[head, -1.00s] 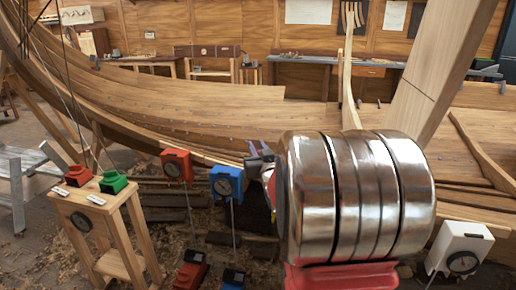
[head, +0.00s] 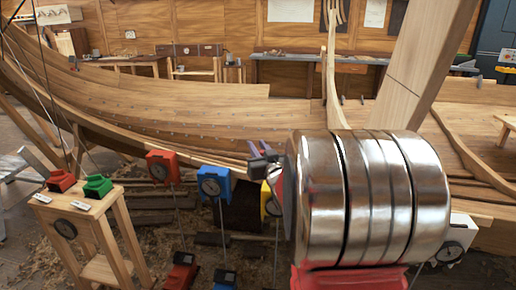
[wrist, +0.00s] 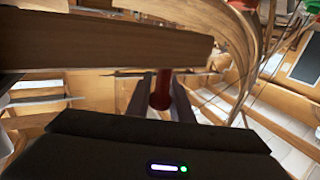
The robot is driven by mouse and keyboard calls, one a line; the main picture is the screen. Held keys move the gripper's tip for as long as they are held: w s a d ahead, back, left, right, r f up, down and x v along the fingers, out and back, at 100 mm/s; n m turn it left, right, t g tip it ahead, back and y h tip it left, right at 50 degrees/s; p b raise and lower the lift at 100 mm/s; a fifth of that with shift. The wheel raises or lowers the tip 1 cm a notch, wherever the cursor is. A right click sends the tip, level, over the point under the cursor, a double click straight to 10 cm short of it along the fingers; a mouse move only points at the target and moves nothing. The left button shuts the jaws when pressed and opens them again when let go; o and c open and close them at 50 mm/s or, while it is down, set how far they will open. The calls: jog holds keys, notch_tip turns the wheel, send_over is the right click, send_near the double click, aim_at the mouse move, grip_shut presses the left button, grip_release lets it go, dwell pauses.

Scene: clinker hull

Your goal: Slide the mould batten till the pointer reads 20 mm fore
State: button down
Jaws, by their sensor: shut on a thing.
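In the wrist view, my gripper (wrist: 160,100) has its two dark fingers on either side of a red upright handle (wrist: 162,84) and is shut on it. A dark-edged wooden bar (wrist: 100,45) crosses the upper left of that view just beyond; I cannot tell whether it is the mould batten or joined to the handle. In the head view, my gripper (head: 264,165) is beside the hull's lower planking, partly hidden by my thick metal arm joint. No pointer or millimetre scale can be read in either view.
A red dial box (head: 162,167), a blue one (head: 213,184) and a partly hidden yellow one (head: 271,204) stand on rods near my gripper. A white dial box (head: 455,242) is at right. A wooden stand (head: 80,206) is at left. The planked hull (head: 190,105) spans behind.

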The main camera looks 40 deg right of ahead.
jog(key=c, duration=1.6)
grip_release()
jog(key=shift+o, duration=0.2)
jog(key=shift+s, duration=0.15)
jog(key=v, duration=1.3)
jog(key=shift+s+a, duration=0.2)
jog(key=shift+s, duration=0.1)
